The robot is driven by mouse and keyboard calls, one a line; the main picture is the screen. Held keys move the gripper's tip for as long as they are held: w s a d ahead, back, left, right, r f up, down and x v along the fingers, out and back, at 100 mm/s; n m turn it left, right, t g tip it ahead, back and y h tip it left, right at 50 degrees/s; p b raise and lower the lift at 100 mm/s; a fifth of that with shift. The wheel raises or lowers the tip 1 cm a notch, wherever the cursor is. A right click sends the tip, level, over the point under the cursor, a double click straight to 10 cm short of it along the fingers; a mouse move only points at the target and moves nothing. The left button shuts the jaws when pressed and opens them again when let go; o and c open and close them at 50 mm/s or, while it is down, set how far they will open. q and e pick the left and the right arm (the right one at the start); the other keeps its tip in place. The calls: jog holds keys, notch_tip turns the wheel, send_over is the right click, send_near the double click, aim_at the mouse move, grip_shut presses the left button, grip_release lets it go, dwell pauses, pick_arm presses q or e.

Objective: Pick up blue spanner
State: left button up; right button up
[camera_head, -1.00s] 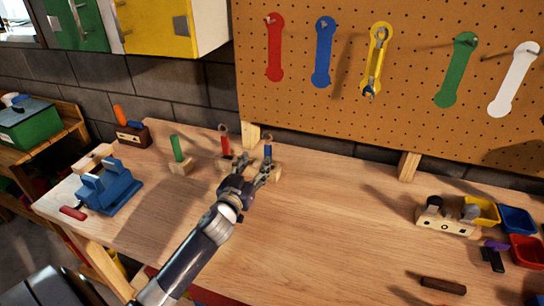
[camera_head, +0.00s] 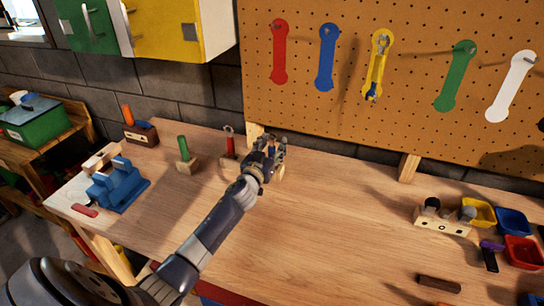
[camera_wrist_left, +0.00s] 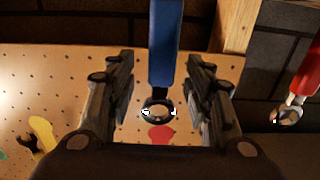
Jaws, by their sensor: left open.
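The blue spanner shows in the left wrist view (camera_wrist_left: 164,45), with its blue handle reaching down from the top edge and its metal ring end between my fingers. My left gripper (camera_head: 275,145) is open over the wooden block (camera_head: 281,172) near the back of the workbench. In the left wrist view its two fingers (camera_wrist_left: 158,75) stand on either side of the spanner with gaps on both sides. In the head view the gripper hides the spanner. My right gripper is not in view.
A red spanner (camera_head: 229,140) stands close on the left, and a green-handled tool (camera_head: 183,148) stands in a block farther left. A blue vise (camera_head: 118,184) sits at the bench's left end. The pegboard (camera_head: 410,50) rises behind. The bench middle is clear.

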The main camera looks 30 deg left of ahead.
pick_arm(q)
jog(key=shift+s, duration=0.1)
jog(key=shift+c, duration=1)
grip_shut()
jog(key=shift+r, duration=0.1)
